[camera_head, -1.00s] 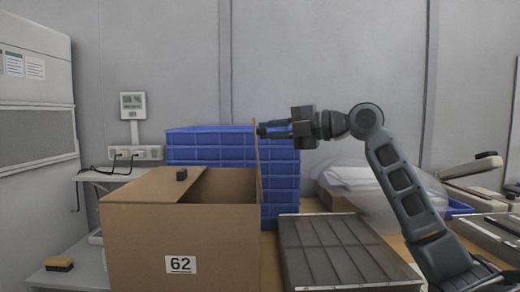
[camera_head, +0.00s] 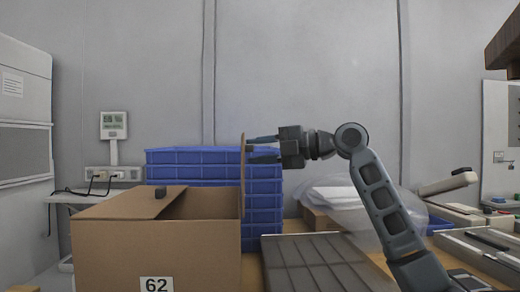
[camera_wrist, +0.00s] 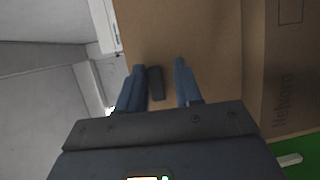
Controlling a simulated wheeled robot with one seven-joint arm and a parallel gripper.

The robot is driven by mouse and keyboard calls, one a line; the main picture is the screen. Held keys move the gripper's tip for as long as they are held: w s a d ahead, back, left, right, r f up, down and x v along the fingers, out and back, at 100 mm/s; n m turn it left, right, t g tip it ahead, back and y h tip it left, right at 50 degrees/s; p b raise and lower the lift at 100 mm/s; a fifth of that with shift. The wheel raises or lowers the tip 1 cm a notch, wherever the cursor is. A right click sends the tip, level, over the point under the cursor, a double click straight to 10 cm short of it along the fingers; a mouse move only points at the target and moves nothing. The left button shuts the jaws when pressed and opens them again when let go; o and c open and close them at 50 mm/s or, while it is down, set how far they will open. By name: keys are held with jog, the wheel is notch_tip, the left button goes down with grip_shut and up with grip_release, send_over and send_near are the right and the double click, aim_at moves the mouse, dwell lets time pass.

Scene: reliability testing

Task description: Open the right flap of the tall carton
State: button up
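The tall carton (camera_head: 150,250), brown with a "62" label, stands at the left in the head view. Its top is partly open. The right flap (camera_head: 242,175) stands upright, seen nearly edge-on. A small black block (camera_head: 174,191) lies on the left flap (camera_head: 125,203). My gripper (camera_head: 252,149) is at the upper part of the right flap, on its right side, fingertips pointing left. Whether they touch it is unclear. In the wrist view my gripper (camera_wrist: 162,72) has its fingers apart, with brown cardboard (camera_wrist: 200,30) beyond and the black block (camera_wrist: 155,84) showing between them.
Blue stacked crates (camera_head: 265,190) stand behind the carton. A grey ribbed panel (camera_head: 325,265) lies right of it, under my arm. A clear plastic bag (camera_head: 340,197) lies behind. A meter (camera_head: 113,126) and power sockets (camera_head: 117,174) are at the back left.

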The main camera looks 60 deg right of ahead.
jog(key=shift+o, duration=1)
jog(key=shift+r, duration=0.1)
jog(key=v, duration=0.7)
jog(key=shift+s, duration=0.45)
